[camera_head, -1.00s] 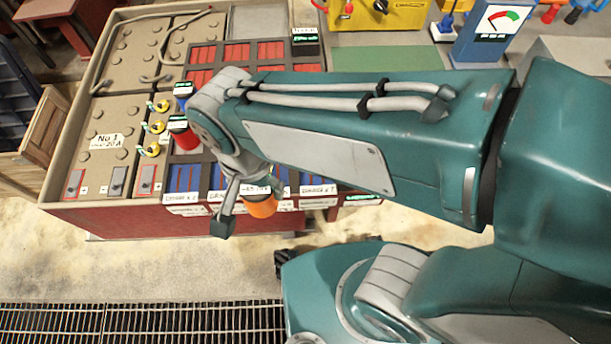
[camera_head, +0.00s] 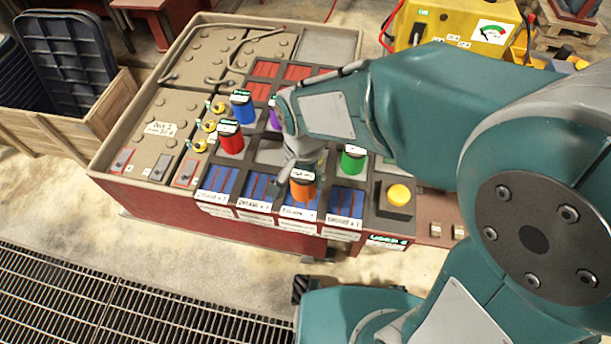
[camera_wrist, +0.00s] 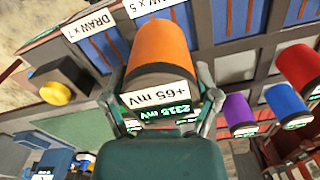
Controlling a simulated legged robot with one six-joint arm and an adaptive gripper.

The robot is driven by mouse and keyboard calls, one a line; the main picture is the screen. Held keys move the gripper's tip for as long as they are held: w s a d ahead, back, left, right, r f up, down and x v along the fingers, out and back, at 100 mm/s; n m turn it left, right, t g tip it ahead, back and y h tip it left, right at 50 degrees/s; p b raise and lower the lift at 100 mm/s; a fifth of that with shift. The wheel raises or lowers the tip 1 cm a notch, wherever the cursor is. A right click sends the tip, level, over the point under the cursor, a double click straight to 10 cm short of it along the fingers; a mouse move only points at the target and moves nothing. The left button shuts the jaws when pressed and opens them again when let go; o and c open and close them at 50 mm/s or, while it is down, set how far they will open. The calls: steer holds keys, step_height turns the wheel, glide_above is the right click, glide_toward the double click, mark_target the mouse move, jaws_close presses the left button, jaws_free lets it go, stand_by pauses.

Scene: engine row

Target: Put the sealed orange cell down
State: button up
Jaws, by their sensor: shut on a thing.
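My gripper (camera_wrist: 160,78) is shut on the orange cell (camera_wrist: 160,52), one finger on each side. In the wrist view the cell carries a white "+65 mV" label and a green-lit "2315 mV" readout. In the head view the orange cell (camera_head: 303,191) is upright over the front row of blue slots (camera_head: 257,189), near the third slot from the left. Whether its base touches the tray cannot be told. My gripper (camera_head: 290,178) is partly hidden behind my arm in the head view. The front slots bear white "DRAW" labels (camera_head: 299,213).
Red (camera_head: 230,138), blue (camera_head: 241,106), purple (camera_head: 274,117) and green (camera_head: 353,159) cells stand around the middle of the bench (camera_head: 160,215). A yellow button (camera_head: 398,195) is at the right. Yellow-tipped terminals (camera_head: 209,125) stand at the left. A yellow meter box (camera_head: 460,30) is behind.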

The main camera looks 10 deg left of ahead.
steer(key=shift+w+a+f, duration=0.25)
steer(key=shift+w+f, duration=0.4)
steer(key=shift+f, duration=0.1)
steer(key=f, duration=0.3)
steer(key=shift+w+a, duration=0.25)
steer(key=shift+d+f, duration=0.3)
steer(key=shift+f, duration=0.05)
steer(key=shift+f, duration=0.1)
steer(key=o, duration=1.2)
steer(key=shift+a, duration=0.2)
steer(key=shift+c, duration=0.2)
